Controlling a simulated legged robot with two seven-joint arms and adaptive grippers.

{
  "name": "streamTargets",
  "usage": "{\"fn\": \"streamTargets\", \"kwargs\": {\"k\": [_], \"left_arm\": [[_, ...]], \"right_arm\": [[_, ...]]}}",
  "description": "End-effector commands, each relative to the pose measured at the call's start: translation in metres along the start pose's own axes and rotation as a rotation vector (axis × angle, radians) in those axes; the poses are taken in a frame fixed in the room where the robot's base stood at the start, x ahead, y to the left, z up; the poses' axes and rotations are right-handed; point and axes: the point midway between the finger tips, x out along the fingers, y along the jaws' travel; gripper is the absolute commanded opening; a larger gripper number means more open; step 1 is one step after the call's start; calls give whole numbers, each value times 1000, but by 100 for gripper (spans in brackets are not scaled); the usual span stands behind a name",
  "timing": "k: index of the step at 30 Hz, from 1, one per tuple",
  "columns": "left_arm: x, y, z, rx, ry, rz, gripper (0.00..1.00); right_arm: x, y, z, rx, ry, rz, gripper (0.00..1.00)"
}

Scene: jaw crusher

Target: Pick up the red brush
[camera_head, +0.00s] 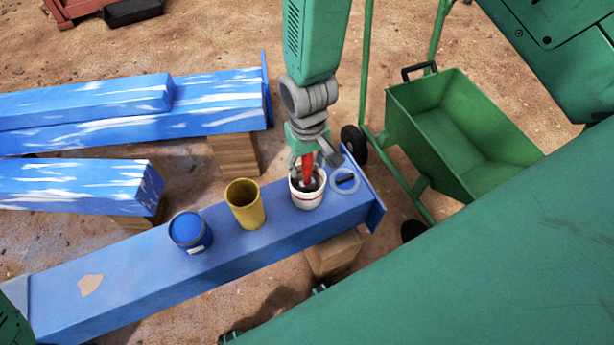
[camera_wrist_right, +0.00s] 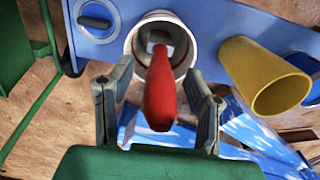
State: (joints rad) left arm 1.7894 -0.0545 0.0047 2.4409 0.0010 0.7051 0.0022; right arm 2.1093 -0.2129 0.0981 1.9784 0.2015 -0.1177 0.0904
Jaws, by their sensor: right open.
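The red brush (camera_head: 307,168) stands handle-up in a white bucket (camera_head: 306,198) on the blue beam. In the right wrist view the red handle (camera_wrist_right: 160,92) points toward the camera, and its lower end is inside the white bucket (camera_wrist_right: 134,42). My right gripper (camera_head: 310,160) is above the bucket. Its two fingers in the wrist view (camera_wrist_right: 160,105) are spread on either side of the handle, with visible gaps. It is open and not holding the brush. My left gripper is not in view.
A yellow cup (camera_head: 245,205) and a blue can (camera_head: 190,232) stand left of the bucket on the blue beam (camera_head: 130,262). A grey-white ring lid (camera_head: 345,181) lies just right of it. A green cart (camera_head: 440,135) stands at the right. More blue beams lie behind.

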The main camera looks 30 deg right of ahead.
Motion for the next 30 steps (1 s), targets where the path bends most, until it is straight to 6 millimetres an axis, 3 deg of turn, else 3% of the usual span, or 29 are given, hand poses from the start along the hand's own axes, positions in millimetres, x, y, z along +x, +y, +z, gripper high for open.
{"fn": "streamTargets", "kwargs": {"k": [3,10,11,14,15,25,30], "left_arm": [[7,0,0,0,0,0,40],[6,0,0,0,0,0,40],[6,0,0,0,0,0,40],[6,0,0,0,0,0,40],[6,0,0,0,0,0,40],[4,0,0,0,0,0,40],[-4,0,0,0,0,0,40]], "right_arm": [[18,0,0,0,-1,0,45],[18,0,0,0,1,0,45],[18,0,0,0,1,0,38],[18,0,0,0,1,0,3],[18,0,0,0,1,0,0],[15,0,-1,0,2,0,0],[-12,0,-1,0,5,0,0]]}}
